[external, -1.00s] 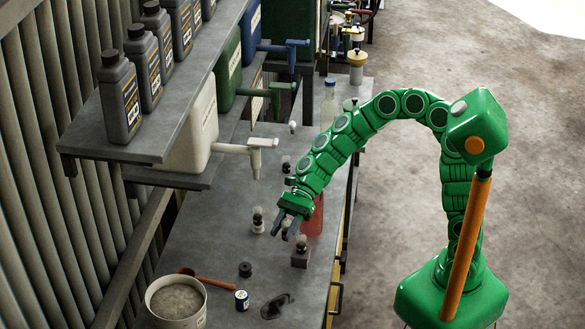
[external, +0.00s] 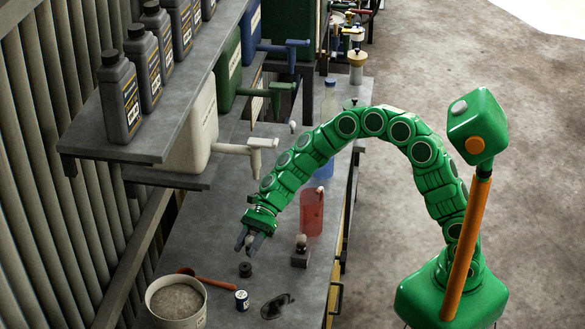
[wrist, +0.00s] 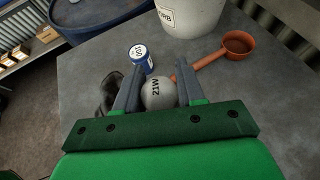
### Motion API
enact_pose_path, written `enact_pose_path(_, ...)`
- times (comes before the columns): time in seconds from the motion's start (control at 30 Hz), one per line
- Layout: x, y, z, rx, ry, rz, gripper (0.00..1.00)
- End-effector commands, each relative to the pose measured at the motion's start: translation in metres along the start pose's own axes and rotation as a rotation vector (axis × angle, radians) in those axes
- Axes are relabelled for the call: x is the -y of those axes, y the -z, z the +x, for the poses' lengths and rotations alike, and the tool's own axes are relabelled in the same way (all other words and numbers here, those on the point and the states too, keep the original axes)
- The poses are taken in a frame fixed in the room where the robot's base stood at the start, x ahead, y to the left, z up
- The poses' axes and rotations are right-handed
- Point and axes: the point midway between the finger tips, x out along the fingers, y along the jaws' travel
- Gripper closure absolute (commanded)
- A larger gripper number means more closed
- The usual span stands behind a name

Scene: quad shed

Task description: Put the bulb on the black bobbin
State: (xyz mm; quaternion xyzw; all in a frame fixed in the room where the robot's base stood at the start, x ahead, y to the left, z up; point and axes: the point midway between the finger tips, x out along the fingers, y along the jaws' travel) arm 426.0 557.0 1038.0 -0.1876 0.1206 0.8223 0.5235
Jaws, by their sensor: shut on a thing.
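The bulb (wrist: 158,92) is a pale round globe marked 21W. It sits between the two grey fingers of my gripper (wrist: 156,88), which is shut on it. In the external view my gripper (external: 249,243) points down, a little behind and above the black bobbin (external: 245,269). The bobbin is a short dark cylinder standing on the grey bench. The bulb and the bobbin look apart, though the exact height gap is hard to tell. In the wrist view the bobbin does not show, and the bulb's base is hidden.
A bucket (external: 177,302), an orange-brown ladle (external: 210,281), a small blue-and-white can (external: 241,300) and a dark flat item (external: 277,305) lie around the bobbin. A dark block with a bulb (external: 300,257) and a red container (external: 311,212) stand to the right. A white tap (external: 254,149) overhangs behind.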

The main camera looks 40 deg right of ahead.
Motion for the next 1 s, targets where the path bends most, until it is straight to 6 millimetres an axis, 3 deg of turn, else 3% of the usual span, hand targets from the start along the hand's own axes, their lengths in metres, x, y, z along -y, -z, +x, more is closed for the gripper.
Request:
enact_pose_path(0.53,0.02,0.02,0.021,-0.001,0.0,-0.001,0.92)
enact_pose_path(0.73,0.019,0.043,0.032,0.0,0.001,0.0,0.92)
enact_pose_path(1.0,0.019,0.045,0.033,0.0,0.001,-0.002,0.92)
